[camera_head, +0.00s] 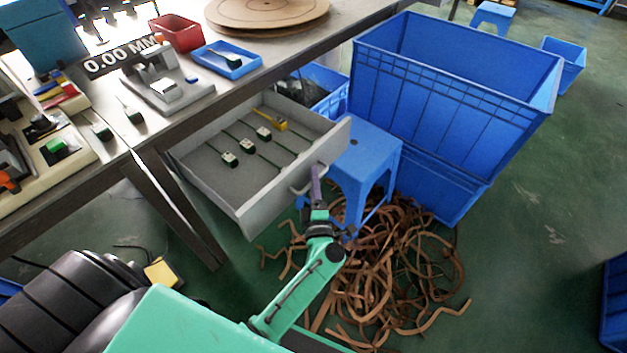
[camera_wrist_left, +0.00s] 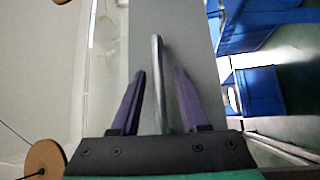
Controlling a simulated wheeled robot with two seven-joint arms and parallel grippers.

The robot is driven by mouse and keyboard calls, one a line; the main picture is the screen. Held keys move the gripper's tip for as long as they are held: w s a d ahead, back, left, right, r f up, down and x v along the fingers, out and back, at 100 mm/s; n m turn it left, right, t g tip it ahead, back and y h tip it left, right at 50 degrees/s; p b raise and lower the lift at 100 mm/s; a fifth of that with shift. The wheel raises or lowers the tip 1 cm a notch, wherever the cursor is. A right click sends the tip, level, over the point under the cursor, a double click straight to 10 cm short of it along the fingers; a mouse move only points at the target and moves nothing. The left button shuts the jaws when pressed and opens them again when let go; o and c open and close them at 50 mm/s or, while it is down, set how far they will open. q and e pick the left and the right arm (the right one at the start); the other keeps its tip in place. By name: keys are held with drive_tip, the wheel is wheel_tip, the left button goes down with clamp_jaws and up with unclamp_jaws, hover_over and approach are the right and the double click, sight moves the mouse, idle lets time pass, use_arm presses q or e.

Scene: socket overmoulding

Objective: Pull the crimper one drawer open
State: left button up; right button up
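A grey drawer (camera_head: 243,205) stands pulled out from under the workbench. Several small sockets with dark leads and a yellow item (camera_head: 280,124) lie inside it. Its curved metal handle (camera_head: 297,189) is on the front panel; the handle also shows in the left wrist view (camera_wrist_left: 158,80). My left gripper (camera_head: 316,172) is at the handle. In the left wrist view, its purple fingers (camera_wrist_left: 160,72) stand apart on either side of the handle bar, with visible gaps on both sides. My right gripper is not in view.
The workbench (camera_head: 228,88) carries a blue tray (camera_head: 243,72), a red box (camera_head: 176,32) and a scale (camera_head: 165,92). A blue stool (camera_head: 368,152) and large blue crates (camera_head: 450,100) stand right of the drawer. Brown strips (camera_head: 385,275) litter the floor near my left arm.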

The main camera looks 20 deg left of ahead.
use_arm(q)
drive_tip(key=v, duration=1.4)
drive_tip(key=shift+s+p, duration=0.3)
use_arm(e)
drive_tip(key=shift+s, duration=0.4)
use_arm(q)
drive_tip(key=shift+d, duration=0.1)
